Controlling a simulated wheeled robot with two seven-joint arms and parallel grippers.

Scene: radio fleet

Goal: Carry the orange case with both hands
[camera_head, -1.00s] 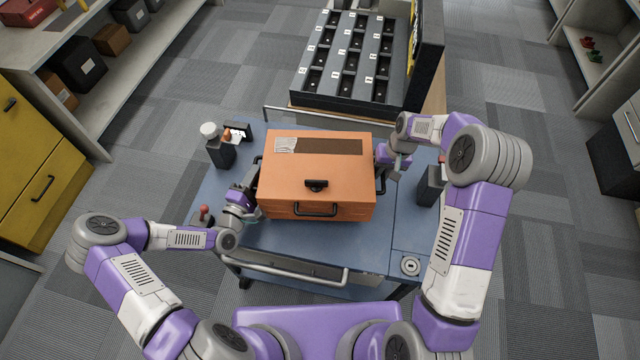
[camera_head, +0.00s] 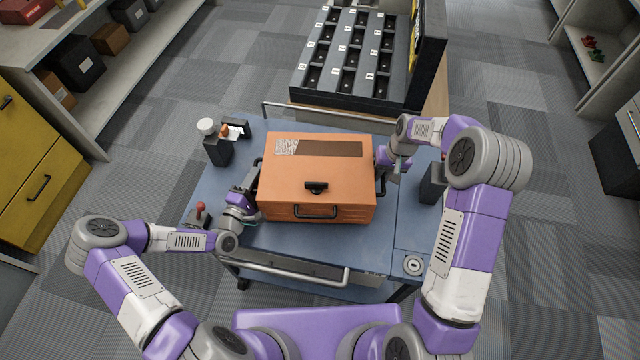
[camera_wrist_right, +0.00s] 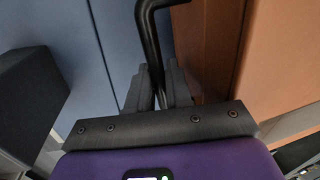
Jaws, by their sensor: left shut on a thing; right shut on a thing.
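The orange case (camera_head: 316,190) is closed, with a black latch and a front handle, and sits over the blue cart top (camera_head: 300,255). I cannot tell whether it touches the cart. My left gripper (camera_head: 250,200) is at the case's left side, shut on its side handle, which the fingers mostly hide. My right gripper (camera_head: 385,162) is at the right side, shut on the other side handle. In the right wrist view, the black bar of that handle (camera_wrist_right: 150,45) runs between the fingers (camera_wrist_right: 158,88), beside the case's orange wall (camera_wrist_right: 275,60).
On the cart stand a dark holder with a white-topped item (camera_head: 215,145), a red-knobbed joystick box (camera_head: 200,214) and a black block (camera_head: 432,185). A rack with numbered slots (camera_head: 350,60) stands beyond the cart's far rail. Shelves and yellow drawers (camera_head: 40,180) are at left.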

